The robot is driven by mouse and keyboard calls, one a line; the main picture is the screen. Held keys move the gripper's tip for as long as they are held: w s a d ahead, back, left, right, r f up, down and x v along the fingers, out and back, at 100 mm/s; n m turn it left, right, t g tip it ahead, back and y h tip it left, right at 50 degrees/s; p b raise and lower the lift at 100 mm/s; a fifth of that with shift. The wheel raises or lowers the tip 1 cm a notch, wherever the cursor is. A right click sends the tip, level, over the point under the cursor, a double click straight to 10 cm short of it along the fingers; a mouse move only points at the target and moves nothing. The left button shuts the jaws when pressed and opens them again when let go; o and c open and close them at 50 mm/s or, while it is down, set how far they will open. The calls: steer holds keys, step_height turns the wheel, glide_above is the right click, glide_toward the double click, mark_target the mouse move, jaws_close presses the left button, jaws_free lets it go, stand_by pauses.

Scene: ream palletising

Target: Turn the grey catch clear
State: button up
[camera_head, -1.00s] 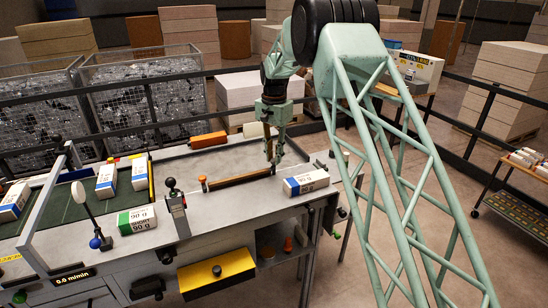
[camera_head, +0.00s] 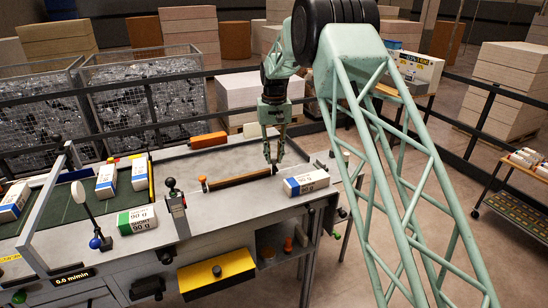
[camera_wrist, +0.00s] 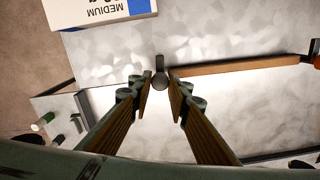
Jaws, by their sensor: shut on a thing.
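The grey catch (camera_wrist: 160,76) is a small dark round piece with a short lever, at the end of a long brown bar (camera_wrist: 240,68) on the grey metal table. In the wrist view it sits between the fingertips of my gripper (camera_wrist: 160,84), which is shut on it. The lever points up in that picture, away from my palm. In the head view my gripper (camera_head: 274,162) reaches down to the right end of the brown bar (camera_head: 238,179). The catch is mostly hidden there by the fingers.
A white and blue ream (camera_head: 306,182) lies close to the right of my gripper. A black-knobbed lever post (camera_head: 174,200) stands to the left. The tabletop behind the bar is clear.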

mark_target(274, 160)
steer(key=shift+n, duration=0.6)
steer(key=o, duration=0.8)
steer(key=shift+o, duration=0.2)
steer(key=shift+r, duration=0.1)
step_height(274, 160, up, 12)
stand_by(0.4)
stand_by(0.4)
